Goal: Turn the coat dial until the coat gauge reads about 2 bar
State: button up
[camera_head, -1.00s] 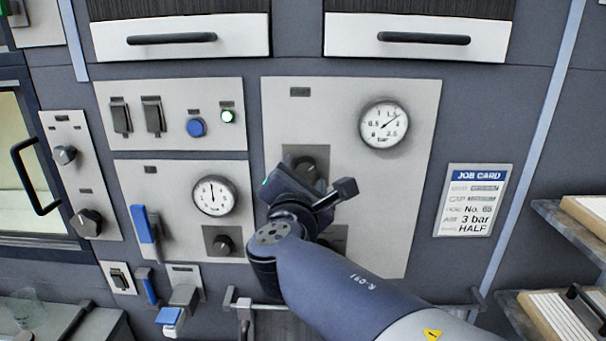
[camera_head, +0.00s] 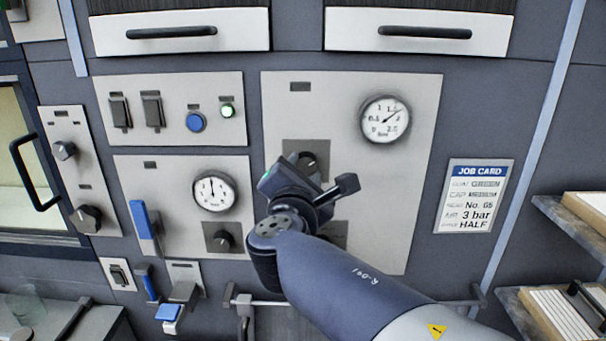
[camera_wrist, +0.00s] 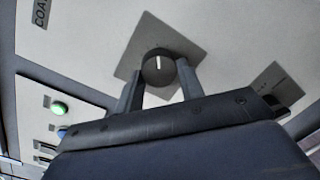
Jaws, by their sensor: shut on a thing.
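The coat dial (camera_head: 309,160) is a dark round knob on a grey square plate of the large panel. In the wrist view the dial (camera_wrist: 158,68) shows a white mark pointing roughly up in the picture. My gripper (camera_wrist: 160,80) is shut on it, one finger on each side. In the head view my gripper (camera_head: 302,170) partly covers the dial. The coat gauge (camera_head: 385,119) is above and right of the dial. Its needle points to the upper right, between 1.5 and 2, seemingly nearer 2. The panel label (camera_wrist: 40,12) is cut off and reads "COA".
A second knob plate (camera_head: 334,232) is half hidden behind my arm. Another gauge (camera_head: 213,191) and a small knob (camera_head: 223,238) are on the left panel. A job card (camera_head: 473,195) showing "3 bar" hangs at right. A rail (camera_head: 450,303) runs below the panels.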

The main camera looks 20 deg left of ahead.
jog(key=m+b, duration=0.3)
jog(key=b, duration=0.1)
jog(key=shift+f, duration=0.15)
jog(key=shift+r+m+b, duration=0.2)
jog(key=shift+m+b, duration=1.2)
jog(key=shift+r+g, duration=0.1)
jog(key=shift+g, duration=0.2)
jog(key=o, duration=1)
jog(key=s, duration=0.3)
jog(key=s+d+b, duration=0.1)
jog(key=s, duration=0.3)
jog(key=s+b, duration=0.1)
jog(key=s, duration=0.2)
jog(key=shift+s+d+r, duration=0.25)
jog(key=shift+s+d, duration=0.1)
jog(key=shift+d, duration=0.05)
jog(key=shift+w, duration=0.1)
